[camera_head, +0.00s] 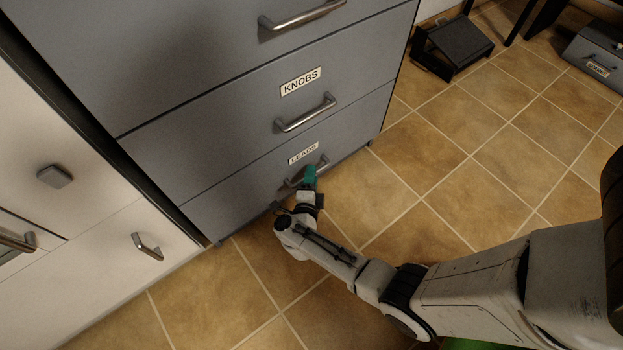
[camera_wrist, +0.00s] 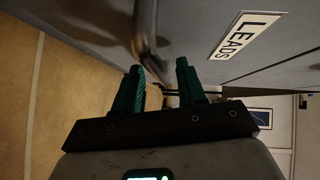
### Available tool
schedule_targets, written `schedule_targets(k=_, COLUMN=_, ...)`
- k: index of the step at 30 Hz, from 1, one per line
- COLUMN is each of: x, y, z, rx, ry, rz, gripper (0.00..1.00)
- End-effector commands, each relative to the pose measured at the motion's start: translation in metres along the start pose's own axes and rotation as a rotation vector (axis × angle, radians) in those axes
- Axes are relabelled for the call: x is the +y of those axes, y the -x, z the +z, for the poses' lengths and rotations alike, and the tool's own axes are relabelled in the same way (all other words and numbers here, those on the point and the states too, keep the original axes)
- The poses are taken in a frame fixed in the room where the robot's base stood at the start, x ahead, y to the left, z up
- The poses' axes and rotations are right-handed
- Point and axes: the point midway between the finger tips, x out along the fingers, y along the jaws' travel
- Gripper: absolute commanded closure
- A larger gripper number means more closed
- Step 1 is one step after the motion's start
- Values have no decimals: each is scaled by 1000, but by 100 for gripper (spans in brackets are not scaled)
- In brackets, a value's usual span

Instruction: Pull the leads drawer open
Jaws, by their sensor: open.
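The leads drawer (camera_head: 240,190) is the lowest drawer of the grey cabinet, marked with a LEADS label (camera_head: 303,153). It looks shut, flush with the drawer above. Its metal bar handle (camera_head: 293,183) is partly hidden by my gripper (camera_head: 310,176). In the wrist view the handle (camera_wrist: 148,38) runs down toward the gap between the two green fingers of my gripper (camera_wrist: 161,78). The fingers are apart with nothing held between them. I cannot tell whether they touch the handle. The LEADS label also shows in the wrist view (camera_wrist: 243,34).
The knobs drawer (camera_head: 225,115) with its handle (camera_head: 306,112) is directly above. White cabinets (camera_head: 100,250) stand to the left. A black stand (camera_head: 454,46) and a grey box (camera_head: 598,55) are at the back right. The tiled floor (camera_head: 450,180) before the cabinet is clear around my arm.

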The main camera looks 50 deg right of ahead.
Motion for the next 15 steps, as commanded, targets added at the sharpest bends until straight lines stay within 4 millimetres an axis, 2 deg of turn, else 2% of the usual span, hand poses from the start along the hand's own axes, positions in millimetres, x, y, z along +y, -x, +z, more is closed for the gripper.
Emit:
schedule_targets(k=3, x=0, y=0, z=0, rx=0, ry=0, rz=0, gripper=62)
schedule_targets(k=15, x=0, y=0, z=0, rx=0, ry=0, rz=0, gripper=100)
